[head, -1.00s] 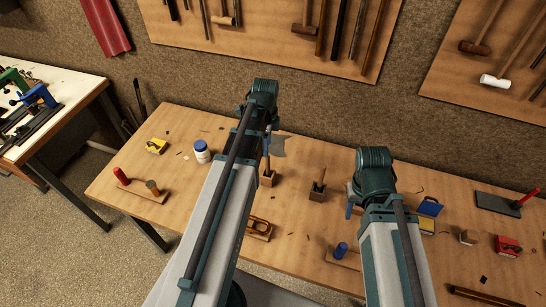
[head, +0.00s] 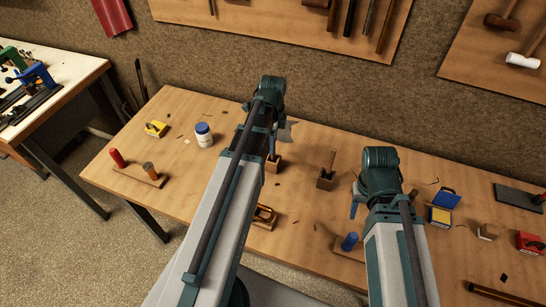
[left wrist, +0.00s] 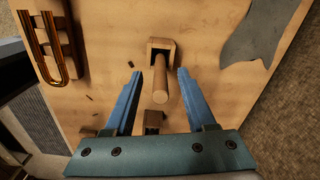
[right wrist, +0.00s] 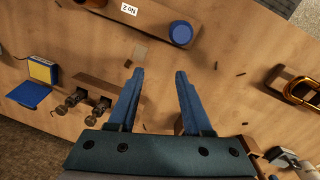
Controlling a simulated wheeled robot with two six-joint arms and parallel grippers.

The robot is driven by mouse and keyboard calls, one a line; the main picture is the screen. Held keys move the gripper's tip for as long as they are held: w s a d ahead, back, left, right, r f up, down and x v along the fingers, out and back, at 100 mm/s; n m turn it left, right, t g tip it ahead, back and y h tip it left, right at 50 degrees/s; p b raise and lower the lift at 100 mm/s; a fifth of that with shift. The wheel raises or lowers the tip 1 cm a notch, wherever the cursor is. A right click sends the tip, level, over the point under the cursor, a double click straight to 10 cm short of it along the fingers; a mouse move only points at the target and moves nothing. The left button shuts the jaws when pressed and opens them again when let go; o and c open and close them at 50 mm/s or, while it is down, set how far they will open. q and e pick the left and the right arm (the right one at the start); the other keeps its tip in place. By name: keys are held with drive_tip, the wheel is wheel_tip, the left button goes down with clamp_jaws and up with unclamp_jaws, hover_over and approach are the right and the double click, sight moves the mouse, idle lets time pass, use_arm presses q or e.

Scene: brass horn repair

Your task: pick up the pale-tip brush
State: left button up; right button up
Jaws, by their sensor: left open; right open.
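A wooden rod with a pale round end (left wrist: 161,88) stands in a wooden block (left wrist: 160,46) in the left wrist view; it may be the pale-tip brush, but I cannot tell for sure. My left gripper (left wrist: 157,75) is open, with its fingers on either side of the rod and not visibly touching it. In the head view my left gripper (head: 273,137) is above a wooden block (head: 273,164). A second handled block (head: 326,180) stands to its right. My right gripper (head: 356,203) is open and empty above the bench, and also shows in the right wrist view (right wrist: 160,75).
The bench (head: 220,165) also holds a white bottle with a blue lid (head: 204,136), a wooden stand (head: 138,177) with red and brown pieces, a blue cylinder (head: 349,241) near the right gripper, and a yellow box (head: 440,215). A grey flat piece (left wrist: 250,35) lies beside the left gripper.

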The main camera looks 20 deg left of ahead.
sight(273, 159)
use_arm(q)
drive_tip(key=shift+f, duration=0.25)
use_arm(e)
drive_tip(key=shift+f, duration=0.3)
use_arm(q)
wheel_tip(273, 159, down, 5)
drive_tip(key=b, duration=0.5)
use_arm(e)
wheel_tip(273, 159, down, 5)
drive_tip(key=shift+f, duration=0.1)
use_arm(q)
clamp_jaws()
